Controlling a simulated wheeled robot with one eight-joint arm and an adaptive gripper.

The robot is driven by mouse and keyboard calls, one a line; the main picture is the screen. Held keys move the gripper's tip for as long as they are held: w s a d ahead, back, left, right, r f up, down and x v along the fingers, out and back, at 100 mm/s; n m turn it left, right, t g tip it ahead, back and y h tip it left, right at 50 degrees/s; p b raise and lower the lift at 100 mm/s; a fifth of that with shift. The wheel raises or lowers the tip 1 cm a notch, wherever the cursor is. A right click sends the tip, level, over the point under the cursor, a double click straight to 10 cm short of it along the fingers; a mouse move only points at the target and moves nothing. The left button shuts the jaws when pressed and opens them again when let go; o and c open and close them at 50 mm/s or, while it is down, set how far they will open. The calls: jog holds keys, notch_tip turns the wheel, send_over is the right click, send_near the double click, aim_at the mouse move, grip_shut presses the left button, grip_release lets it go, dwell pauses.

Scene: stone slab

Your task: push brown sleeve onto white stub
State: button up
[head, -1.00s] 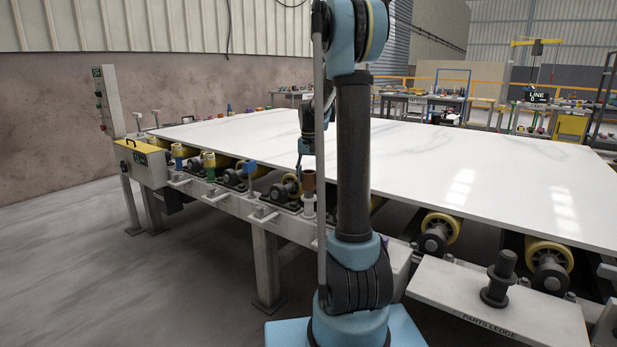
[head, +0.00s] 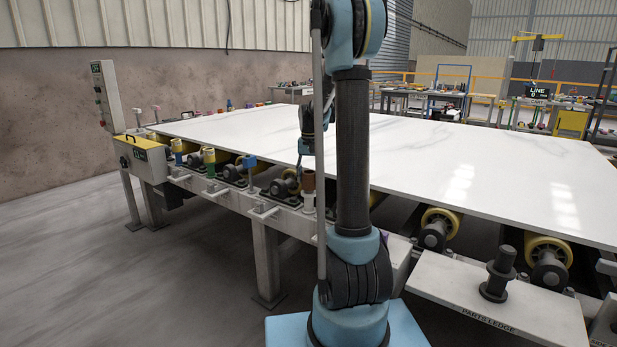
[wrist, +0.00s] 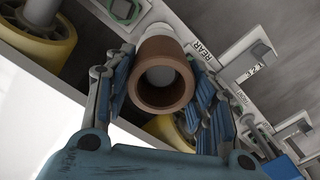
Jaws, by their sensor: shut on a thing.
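The brown sleeve (wrist: 138,85) is a short open tube between the two blue-padded fingers of my gripper (wrist: 160,82) in the wrist view. My gripper is shut on it from both sides. The white stub (wrist: 157,37) shows just behind the sleeve, and a grey round face shows inside the sleeve's bore. In the head view the sleeve (head: 308,181) stands upright directly above the white stub (head: 308,203) at the frame's near side. How far the sleeve surrounds the stub cannot be told. My forearm hides part of this area in the head view.
The large white slab (head: 440,150) lies on the roller frame close behind the stub. Yellow-rimmed rollers (head: 436,228) sit below its edge. Left along the rail are a blue-topped post (head: 250,165) and T-handles (head: 262,213). A parts ledge (head: 470,298) with a dark post is at right.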

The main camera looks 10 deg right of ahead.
jog(key=shift+f, duration=0.85)
jog(key=o, duration=1.2)
jog(key=shift+r, duration=0.1)
notch_tip(320, 180, up, 12)
jog(key=shift+f, duration=0.2)
jog(key=shift+d, duration=0.1)
jog(key=shift+s, duration=0.1)
